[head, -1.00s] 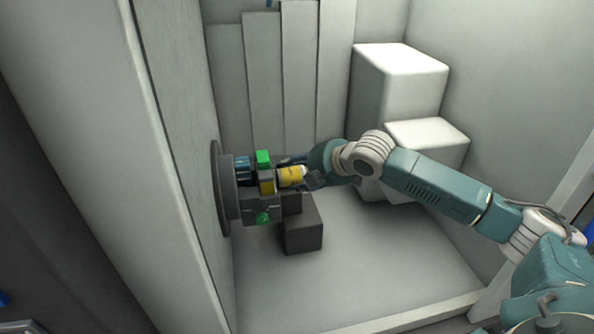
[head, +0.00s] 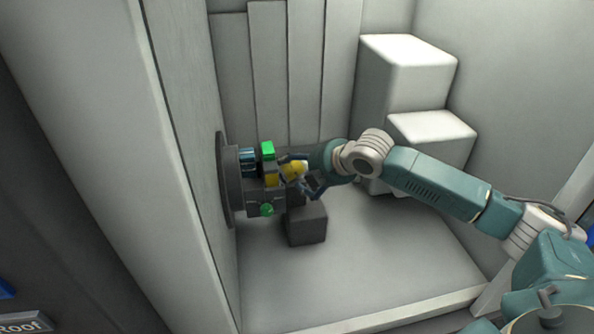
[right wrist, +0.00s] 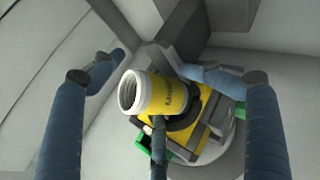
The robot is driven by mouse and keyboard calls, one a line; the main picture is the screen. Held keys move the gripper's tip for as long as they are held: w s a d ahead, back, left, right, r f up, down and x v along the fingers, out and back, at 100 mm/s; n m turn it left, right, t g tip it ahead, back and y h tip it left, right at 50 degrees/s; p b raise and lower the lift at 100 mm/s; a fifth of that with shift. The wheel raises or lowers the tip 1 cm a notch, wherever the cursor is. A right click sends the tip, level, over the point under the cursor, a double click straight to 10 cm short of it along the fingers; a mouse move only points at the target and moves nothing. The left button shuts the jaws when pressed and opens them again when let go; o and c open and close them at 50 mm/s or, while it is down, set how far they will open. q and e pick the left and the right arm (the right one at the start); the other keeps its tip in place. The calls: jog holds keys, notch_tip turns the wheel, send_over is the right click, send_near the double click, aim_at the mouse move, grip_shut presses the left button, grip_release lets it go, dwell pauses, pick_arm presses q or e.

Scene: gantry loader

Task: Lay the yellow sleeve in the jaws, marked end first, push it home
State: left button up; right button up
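The yellow sleeve (head: 291,171) sits at the chuck jaws (head: 257,197), roughly level, on the left wall of the bay. In the right wrist view the sleeve (right wrist: 168,92) has a white, ribbed, hollow end facing me and dark lettering on its side. Its inner end is hidden among the jaws, so I cannot tell how deep it sits. My right gripper (head: 303,176) is open around the sleeve's outer end. My left gripper is out of view.
Green blocks (head: 267,150) mark the jaws. A dark grey block (head: 306,224) stands below the chuck. Pale stepped boxes (head: 405,75) stand at the back right, behind my right arm. The bay floor (head: 350,265) in front is clear.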

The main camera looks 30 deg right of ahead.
jog(key=shift+s+d+f, duration=0.15)
jog(key=shift+f, duration=0.1)
jog(key=shift+d+r, duration=0.1)
jog(key=shift+r, duration=0.05)
jog(key=v, duration=1.1)
jog(key=shift+s+r, duration=0.25)
jog(key=shift+r, duration=0.05)
